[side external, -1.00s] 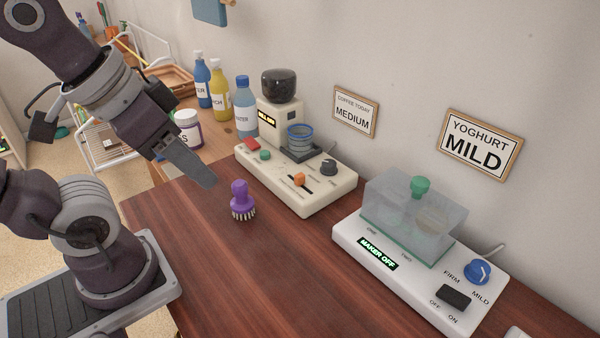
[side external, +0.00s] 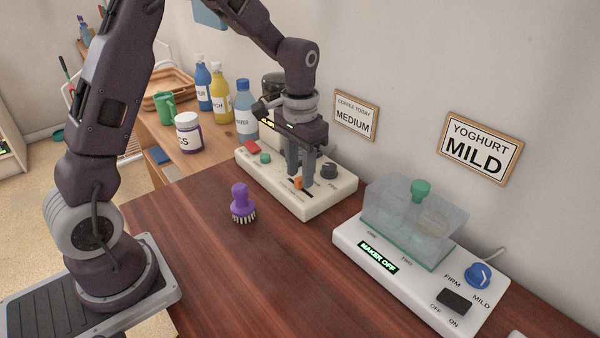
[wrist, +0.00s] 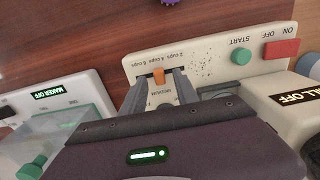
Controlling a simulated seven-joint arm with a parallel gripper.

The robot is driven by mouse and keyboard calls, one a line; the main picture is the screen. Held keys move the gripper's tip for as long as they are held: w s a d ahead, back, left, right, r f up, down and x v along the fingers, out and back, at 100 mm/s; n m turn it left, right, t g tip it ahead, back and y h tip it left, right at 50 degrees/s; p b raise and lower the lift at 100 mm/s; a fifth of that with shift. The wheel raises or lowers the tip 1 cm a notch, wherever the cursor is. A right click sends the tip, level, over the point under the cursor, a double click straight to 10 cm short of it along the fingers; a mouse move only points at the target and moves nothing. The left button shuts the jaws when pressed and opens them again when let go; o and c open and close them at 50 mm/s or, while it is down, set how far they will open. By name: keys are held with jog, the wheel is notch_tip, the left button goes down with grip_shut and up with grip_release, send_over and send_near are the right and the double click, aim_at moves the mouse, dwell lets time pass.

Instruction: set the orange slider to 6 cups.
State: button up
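The coffee machine's base (side external: 256,174) carries the orange slider (side external: 299,183) on its front part. In the wrist view the orange slider (wrist: 158,76) stands near the middle of the upside-down 2, 4 and 6 cups labels, about at 4 cups. The 6 cups label (wrist: 140,62) is to its left in that view. My gripper (side external: 300,178) points down over the base. Its fingertips also show in the wrist view (wrist: 159,80), one on each side of the slider with gaps, so it is open. Much of the slot is hidden.
A black knob (side external: 329,169) is right of the slider; a green START button (side external: 265,158) and red switch (side external: 250,147) are to the left. A purple brush (side external: 242,203) stands in front. The yoghurt maker (side external: 350,240) is at right.

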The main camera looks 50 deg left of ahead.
jog(key=shift+f, duration=0.55)
grip_shut()
jog(key=shift+r, duration=0.1)
dwell(0.9)
